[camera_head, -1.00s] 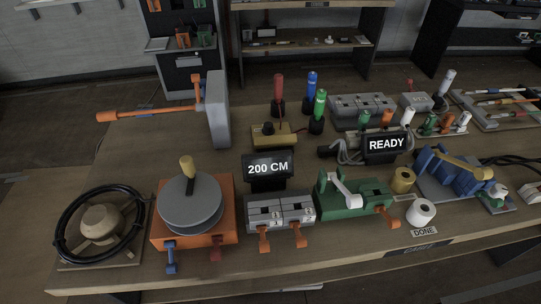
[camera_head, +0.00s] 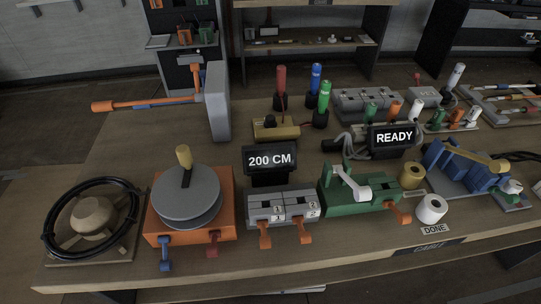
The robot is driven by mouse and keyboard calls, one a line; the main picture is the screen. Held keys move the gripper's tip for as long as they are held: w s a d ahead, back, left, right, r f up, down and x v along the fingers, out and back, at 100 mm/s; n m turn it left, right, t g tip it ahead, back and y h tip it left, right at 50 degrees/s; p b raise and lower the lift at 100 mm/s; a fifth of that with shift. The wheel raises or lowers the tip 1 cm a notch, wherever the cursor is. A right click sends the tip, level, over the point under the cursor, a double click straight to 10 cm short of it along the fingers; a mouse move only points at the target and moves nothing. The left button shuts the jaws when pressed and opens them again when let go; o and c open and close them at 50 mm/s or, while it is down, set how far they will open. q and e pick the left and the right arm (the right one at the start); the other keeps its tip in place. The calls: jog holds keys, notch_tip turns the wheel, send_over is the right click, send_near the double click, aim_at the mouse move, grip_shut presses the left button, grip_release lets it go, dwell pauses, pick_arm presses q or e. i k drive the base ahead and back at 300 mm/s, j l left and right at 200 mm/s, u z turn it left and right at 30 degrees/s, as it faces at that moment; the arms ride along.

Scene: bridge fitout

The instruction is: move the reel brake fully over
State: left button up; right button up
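An orange box (camera_head: 225,205) with a round grey reel (camera_head: 187,197) on top stands at the front left of the bench. A dark crank with a yellow knob (camera_head: 184,156) rises from the reel. Two small levers hang at the box's front: a blue one (camera_head: 165,254) at the left and a dark red one (camera_head: 212,246) at the right. Both point down. I cannot tell from markings which lever is the reel brake. Neither of my grippers is in view.
A coil of black cable (camera_head: 135,209) sits left of the box. A display reading "200 CM" (camera_head: 269,160) and grey blocks with orange levers (camera_head: 283,205) stand to its right, then a green device (camera_head: 335,201). A narrow bare strip of bench (camera_head: 120,275) runs along the front.

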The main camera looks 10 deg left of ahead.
aim_at(212, 250)
jog(key=u, duration=0.9)
